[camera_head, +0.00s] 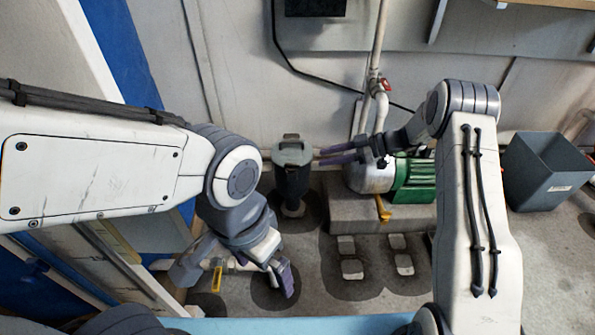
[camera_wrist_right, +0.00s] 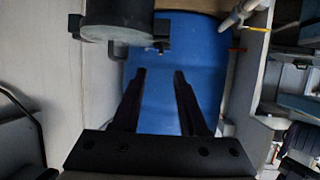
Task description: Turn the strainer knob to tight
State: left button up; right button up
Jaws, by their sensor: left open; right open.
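The strainer (camera_head: 291,181) is a dark upright pot with a grey lid, standing on the floor by the back wall. Its knob (camera_head: 292,146) is the grey lid with a raised bar across the top. My right gripper (camera_head: 318,157) is open just right of the lid, fingers pointing left at it, apparently apart from it. In the right wrist view, what looks like the strainer lid (camera_wrist_right: 118,28) is at the top, beyond the open, empty fingers (camera_wrist_right: 160,73). My left gripper (camera_head: 236,278) is open, low and in front of the strainer, pointing down; nothing shows held.
A green and silver pump (camera_head: 414,180) sits on a grey block right of the strainer. A pipe with a red valve handle (camera_head: 386,85) rises behind it. A yellow handle (camera_head: 217,280) is beside my left gripper. A grey bin (camera_head: 545,172) stands far right.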

aim_at(292, 164)
jog(key=b+x, duration=0.4)
jog(key=x, duration=0.4)
jog(key=shift+a+f, duration=0.25)
jog(key=shift+a, duration=0.1)
jog(key=shift+w+a+f, duration=0.1)
jog(key=shift+a, duration=0.4)
grip_shut()
